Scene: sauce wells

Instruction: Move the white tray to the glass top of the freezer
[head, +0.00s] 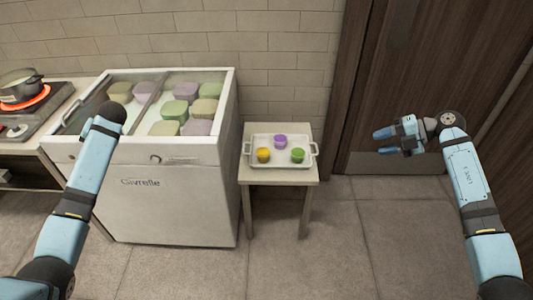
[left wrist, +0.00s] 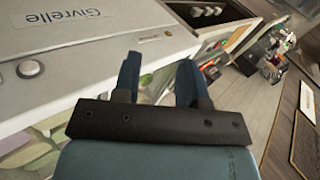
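The white tray (head: 278,160) sits on a small side table and holds a yellow, a purple and a green cup. The white freezer (head: 180,200) stands left of the table. Its glass top (head: 208,78) shows several pastel blocks beneath it. My left arm reaches up in front of the freezer; its fingers are hidden in the head view. In the left wrist view my left gripper (left wrist: 160,62) is open and empty, with the freezer front beyond it. My right gripper (head: 386,142) is open and empty, right of the tray and apart from it.
The small table (head: 276,176) stands close beside the freezer. A stove with a pot (head: 20,88) on a glowing red burner is at the far left. A dark wooden door (head: 430,70) is behind my right gripper. The tiled floor (head: 330,245) in front is clear.

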